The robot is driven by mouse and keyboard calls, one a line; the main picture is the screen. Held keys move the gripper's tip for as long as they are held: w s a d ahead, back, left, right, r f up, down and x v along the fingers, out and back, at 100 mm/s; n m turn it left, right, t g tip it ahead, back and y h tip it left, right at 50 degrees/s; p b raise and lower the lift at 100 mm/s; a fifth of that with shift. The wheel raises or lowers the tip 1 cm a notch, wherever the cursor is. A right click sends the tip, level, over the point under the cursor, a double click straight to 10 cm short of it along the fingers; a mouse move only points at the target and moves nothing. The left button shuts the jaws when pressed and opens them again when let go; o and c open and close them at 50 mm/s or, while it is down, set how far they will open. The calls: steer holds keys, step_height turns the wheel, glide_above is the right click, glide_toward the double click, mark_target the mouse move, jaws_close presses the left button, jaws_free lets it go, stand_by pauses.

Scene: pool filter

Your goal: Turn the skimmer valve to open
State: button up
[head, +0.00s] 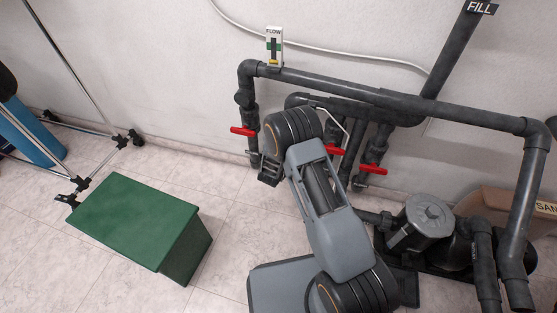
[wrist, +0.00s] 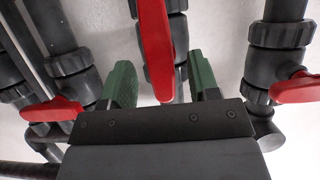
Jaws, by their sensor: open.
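Red valve handles show on the dark pipes by the wall. In the head view there is a left handle (head: 243,131), a middle one (head: 333,150) partly behind my arm, and a right one (head: 371,169). I see no skimmer label. My gripper (head: 266,168) is beside the left pipe in the head view. In the wrist view my gripper (wrist: 161,76) is open, with green finger pads. A long red handle (wrist: 155,45) runs down between the fingers in the picture, with gaps on both sides. Other red handles lie left (wrist: 52,110) and right (wrist: 297,90).
A green box (head: 130,220) stands on the tiled floor at left. A pump (head: 428,215) and more pipes crowd the right. A flow gauge (head: 274,46) sits on the upper pipe. A FILL label (head: 480,7) is at top right.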

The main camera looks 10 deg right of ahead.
steer(key=p+v, duration=0.3)
steer(key=v, duration=0.8)
steer(key=shift+r, duration=0.15)
step_height(320, 180, up, 35)
steer(key=s+a+n+g+y+p, duration=0.25)
steer(key=y+p, duration=0.55)
steer(key=p, duration=1)
steer(key=s+d+r+n+g+p, duration=0.1)
steer(key=s+d+r+g+p, duration=0.2)
steer(key=s+r+p, duration=0.3)
steer(key=s+d+r+n+g+h+p, duration=0.1)
steer(key=s+d+r+p, duration=0.4)
steer(key=s+r, duration=0.8)
step_height(320, 180, up, 3)
steer(key=shift+s+f+n+g+h+p, duration=0.25)
steer(key=shift+n+g+p, duration=0.3)
steer(key=shift+g+p, duration=0.45)
